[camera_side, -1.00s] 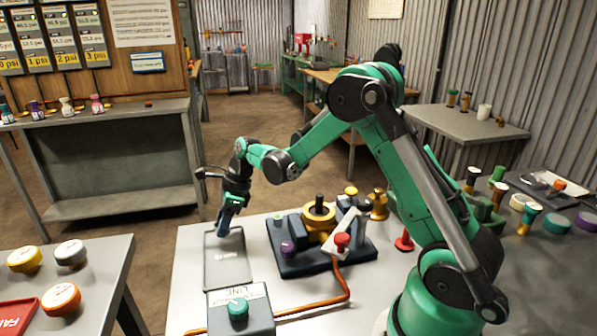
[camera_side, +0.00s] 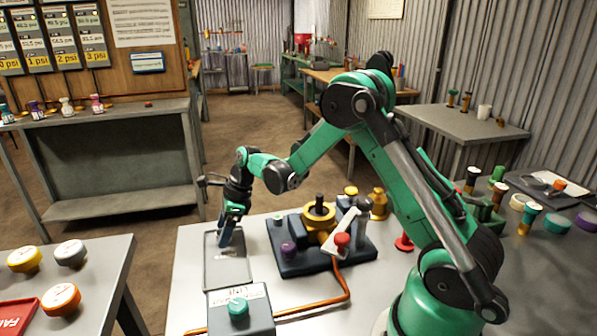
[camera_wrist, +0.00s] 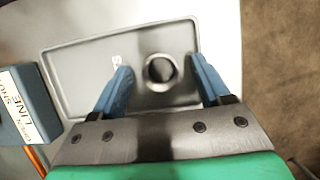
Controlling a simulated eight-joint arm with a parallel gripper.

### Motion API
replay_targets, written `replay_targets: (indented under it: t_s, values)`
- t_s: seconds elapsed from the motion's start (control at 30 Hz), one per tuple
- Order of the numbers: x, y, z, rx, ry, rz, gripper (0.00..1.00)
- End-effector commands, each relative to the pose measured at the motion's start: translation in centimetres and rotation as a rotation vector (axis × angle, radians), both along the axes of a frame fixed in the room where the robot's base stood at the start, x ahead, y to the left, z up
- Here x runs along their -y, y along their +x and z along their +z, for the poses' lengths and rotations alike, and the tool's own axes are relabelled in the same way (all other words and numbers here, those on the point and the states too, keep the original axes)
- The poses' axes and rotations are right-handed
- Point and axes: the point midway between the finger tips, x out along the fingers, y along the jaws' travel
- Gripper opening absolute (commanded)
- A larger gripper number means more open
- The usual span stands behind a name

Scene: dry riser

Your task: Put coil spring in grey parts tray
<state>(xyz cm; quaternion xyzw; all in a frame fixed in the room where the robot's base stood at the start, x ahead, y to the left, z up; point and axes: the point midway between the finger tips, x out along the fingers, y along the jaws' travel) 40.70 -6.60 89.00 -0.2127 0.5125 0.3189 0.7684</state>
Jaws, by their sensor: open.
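The grey parts tray (camera_side: 209,283) lies flat on the pale bench under my gripper; its rim also shows in the wrist view (camera_wrist: 55,88). In the wrist view a round, dark-centred metal ring, which looks like the coil spring (camera_wrist: 148,80) seen end-on, is inside the tray's outline between my fingers. My gripper (camera_wrist: 158,85) is open, with a blue finger on either side of the ring and a gap to each. In the side view my gripper (camera_side: 228,238) points down over the tray; the spring is not clearly seen there.
A box with a green knob (camera_side: 238,306) stands at the tray's near edge. A dark fixture with a brass valve (camera_side: 319,217) and a purple knob stands to the right. An orange hose (camera_side: 345,285) runs across the bench. A red-based part (camera_side: 404,242) stands further right.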

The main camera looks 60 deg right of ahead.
Motion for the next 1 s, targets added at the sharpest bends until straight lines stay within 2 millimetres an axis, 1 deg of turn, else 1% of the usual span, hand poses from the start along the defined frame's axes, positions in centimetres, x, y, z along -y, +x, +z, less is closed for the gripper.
replay_targets:
  t_s: [0.17, 0.4, 0.5, 0.6, 0.7, 0.77, 0.87, 0.97, 1.0]
  values:
    - [0.7, -0.7, 2.2, 0.0, 0.0, -0.002, 0.7]
    - [2.1, -2.1, 7.0, 0.0, 0.0, -0.002, 0.7]
    - [2.6, -2.6, 8.7, -0.001, 0.0, -0.002, 0.7]
    - [3.0, -2.9, 10.0, -0.001, 0.0, -0.001, 0.7]
    - [3.2, -3.2, 10.8, 0.001, -0.002, 0.003, 0.7]
    - [2.9, -3.4, 11.2, 0.012, -0.017, 0.034, 0.7]
    - [1.8, -4.2, 12.0, 0.067, -0.093, 0.18, 0.7]
    - [-0.2, -5.8, 13.1, 0.163, -0.239, 0.461, 0.7]
    - [-1.0, -6.7, 13.4, 0.207, -0.314, 0.602, 0.7]
